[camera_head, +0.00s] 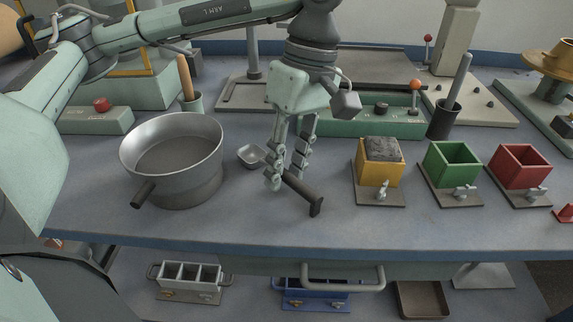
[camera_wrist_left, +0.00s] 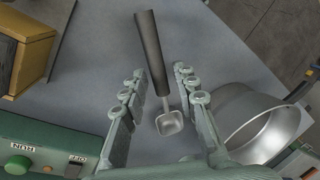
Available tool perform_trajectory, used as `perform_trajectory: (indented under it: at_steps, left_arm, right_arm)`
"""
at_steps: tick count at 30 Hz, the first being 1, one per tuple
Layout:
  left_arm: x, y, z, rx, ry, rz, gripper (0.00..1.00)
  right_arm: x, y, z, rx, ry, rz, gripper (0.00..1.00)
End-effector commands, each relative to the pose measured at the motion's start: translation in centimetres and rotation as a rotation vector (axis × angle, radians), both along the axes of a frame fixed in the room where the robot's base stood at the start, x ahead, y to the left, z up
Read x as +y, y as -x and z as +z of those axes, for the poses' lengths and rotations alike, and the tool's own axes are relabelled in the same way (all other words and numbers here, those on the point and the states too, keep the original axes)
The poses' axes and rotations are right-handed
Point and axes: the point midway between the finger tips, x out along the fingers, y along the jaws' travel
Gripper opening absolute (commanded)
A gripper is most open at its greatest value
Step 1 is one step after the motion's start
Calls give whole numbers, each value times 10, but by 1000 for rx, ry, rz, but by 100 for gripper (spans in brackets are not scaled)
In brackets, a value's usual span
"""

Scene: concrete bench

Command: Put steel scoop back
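The steel scoop has a small square metal bowl (camera_head: 251,156) and a dark handle (camera_head: 304,191). It appears to lie on the bench, right of the large steel pan, with its handle pointing toward the front edge. My left gripper (camera_head: 287,178) points down over the scoop, its fingers partly hiding the scoop's middle. In the left wrist view the open fingers (camera_wrist_left: 158,74) stand on either side of the scoop (camera_wrist_left: 152,52), with a visible gap on both sides. My right gripper is not in view.
The steel pan (camera_head: 172,150) stands close on the left. A yellow box (camera_head: 378,175) with grey material, a green box (camera_head: 451,165) and a red box (camera_head: 519,167) stand right. A dark cup (camera_head: 444,121) holds a grey-handled tool. The bench front (camera_head: 250,222) is clear.

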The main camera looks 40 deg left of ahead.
Motion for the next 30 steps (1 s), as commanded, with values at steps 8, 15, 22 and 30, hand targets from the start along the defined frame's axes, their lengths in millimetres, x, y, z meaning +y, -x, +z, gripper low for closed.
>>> perform_trajectory:
  at_steps: [8,15,22,30]
  left_arm:
    - [0,0,0,0,0,0,35]
    - [-2,-4,17,-2,1,-2,35]
    - [-4,-15,72,-6,0,0,35]
    - [-7,-24,113,-2,-1,-1,35]
  right_arm:
    - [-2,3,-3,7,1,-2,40]
    - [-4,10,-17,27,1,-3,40]
    - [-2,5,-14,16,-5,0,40]
    - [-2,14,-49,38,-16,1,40]
